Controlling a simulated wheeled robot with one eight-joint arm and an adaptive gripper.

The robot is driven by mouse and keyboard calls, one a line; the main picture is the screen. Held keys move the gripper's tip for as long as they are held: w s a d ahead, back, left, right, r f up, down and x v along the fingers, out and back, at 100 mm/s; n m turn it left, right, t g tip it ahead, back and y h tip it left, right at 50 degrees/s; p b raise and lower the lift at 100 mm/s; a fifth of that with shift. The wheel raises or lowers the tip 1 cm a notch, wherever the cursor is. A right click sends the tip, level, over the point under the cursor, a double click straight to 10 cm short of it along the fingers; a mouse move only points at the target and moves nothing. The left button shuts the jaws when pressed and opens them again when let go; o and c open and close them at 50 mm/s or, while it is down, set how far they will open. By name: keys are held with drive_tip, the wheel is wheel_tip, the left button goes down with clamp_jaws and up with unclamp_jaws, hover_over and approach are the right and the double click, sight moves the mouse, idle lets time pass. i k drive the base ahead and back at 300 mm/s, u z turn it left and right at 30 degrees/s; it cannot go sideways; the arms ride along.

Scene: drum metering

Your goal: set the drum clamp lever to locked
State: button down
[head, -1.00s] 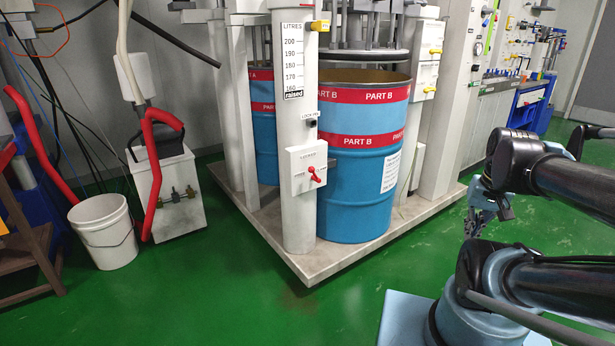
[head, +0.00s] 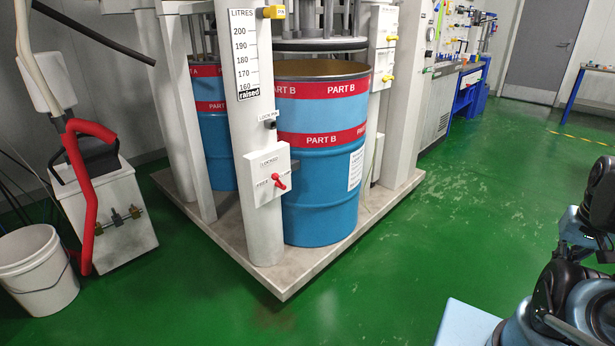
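The red clamp lever (head: 278,181) sits on a white box (head: 267,173) fixed to the front of the white column (head: 249,130). The box has a "LOCKED" label near its top and another label, too small to read surely, at its left beside the lever. The lever tilts, with its knob toward the lower right. The blue Part B drum (head: 318,200) with red bands stands right behind the column on the platform. My arm is at the right edge, well apart from the lever. My gripper is out of view.
The pale platform (head: 285,284) has a corner pointing toward me. A white bucket (head: 36,268) and a white unit (head: 108,225) with a red hose (head: 78,190) stand at left. Green floor is open in front and at right. Yellow knobs (head: 273,12) stick out from the columns.

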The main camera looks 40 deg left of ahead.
sight(275, 176)
drive_tip(key=z, duration=0.45)
drive_tip(key=k, duration=1.5)
drive_tip(key=u, duration=1.4)
drive_tip(key=i, duration=1)
